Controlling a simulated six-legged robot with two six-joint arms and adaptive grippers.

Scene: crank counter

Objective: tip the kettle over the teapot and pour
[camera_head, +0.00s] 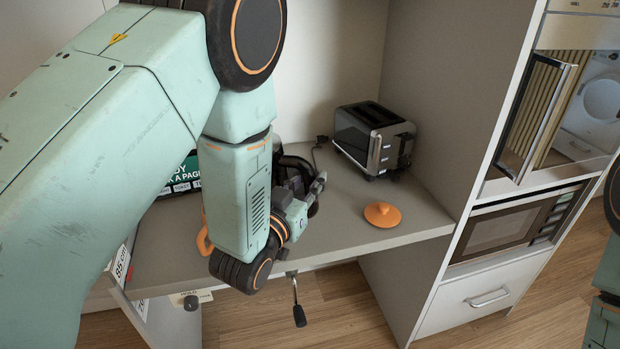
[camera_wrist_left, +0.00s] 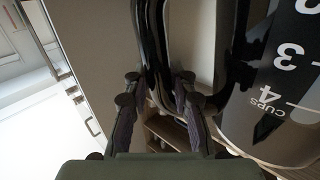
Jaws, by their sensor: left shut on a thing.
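My left gripper (camera_head: 316,186) is shut on the black handle of the kettle (camera_head: 298,164), which is mostly hidden behind my left arm in the head view. In the left wrist view the handle (camera_wrist_left: 153,40) runs between the two fingers, and the kettle's clear side with white cup marks (camera_wrist_left: 285,85) is at the right. I cannot tell how far the kettle is tilted. An orange curved part of the teapot (camera_head: 204,236) shows left of my forearm; the rest is hidden. An orange lid (camera_head: 382,214) lies on the counter. My right gripper is out of view.
A black and silver toaster (camera_head: 374,138) stands at the back right of the counter (camera_head: 430,218). A crank handle (camera_head: 298,312) hangs under the front edge. A dark sign (camera_head: 184,174) is partly hidden behind my arm. A tall cabinet with a microwave (camera_head: 505,228) is at the right.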

